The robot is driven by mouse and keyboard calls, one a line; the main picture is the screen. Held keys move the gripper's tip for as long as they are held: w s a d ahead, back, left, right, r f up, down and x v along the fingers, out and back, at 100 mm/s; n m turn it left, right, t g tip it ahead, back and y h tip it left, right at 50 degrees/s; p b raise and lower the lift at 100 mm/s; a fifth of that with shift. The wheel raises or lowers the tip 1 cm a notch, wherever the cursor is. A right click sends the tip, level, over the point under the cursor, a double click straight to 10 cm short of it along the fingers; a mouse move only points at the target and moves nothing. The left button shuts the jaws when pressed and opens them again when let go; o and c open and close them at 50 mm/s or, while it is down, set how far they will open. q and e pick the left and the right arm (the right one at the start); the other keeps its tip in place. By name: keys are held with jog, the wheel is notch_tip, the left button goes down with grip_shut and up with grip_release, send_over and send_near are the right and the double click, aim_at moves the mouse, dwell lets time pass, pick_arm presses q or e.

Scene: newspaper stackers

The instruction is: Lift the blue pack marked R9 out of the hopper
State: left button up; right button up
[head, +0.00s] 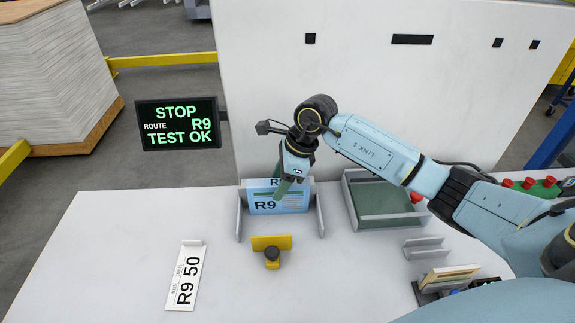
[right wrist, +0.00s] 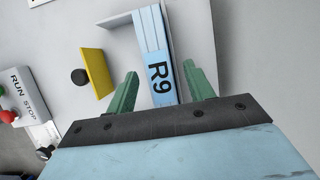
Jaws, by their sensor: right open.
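The blue pack marked R9 (head: 264,204) stands in the grey hopper (head: 239,220) at the middle of the table. At least one more R9 label shows just behind it, so several packs may be stacked there. My right gripper (head: 280,190) is over the hopper with its fingers pointing down at the pack. In the right wrist view the two green fingers (right wrist: 160,88) are open, one on each side of the R9 pack (right wrist: 158,70). I cannot tell whether they touch it. My left gripper is not in view.
A yellow plate with a black knob (head: 271,243) stands in front of the hopper. A green-floored tray (head: 352,207) is to the right. A white R9 50 tag (head: 186,277) lies at front left. A screen (head: 178,124) reads STOP, ROUTE R9, TEST OK. A white panel (head: 400,80) rises behind.

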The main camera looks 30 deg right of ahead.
jog(key=shift+w+a+f, duration=0.1)
jog(key=shift+a+f, duration=0.1)
jog(key=shift+f, duration=0.3)
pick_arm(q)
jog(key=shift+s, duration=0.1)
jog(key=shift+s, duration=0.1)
pick_arm(e)
grip_shut()
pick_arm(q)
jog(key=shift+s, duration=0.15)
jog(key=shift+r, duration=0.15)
pick_arm(e)
jog(key=shift+r, duration=0.15)
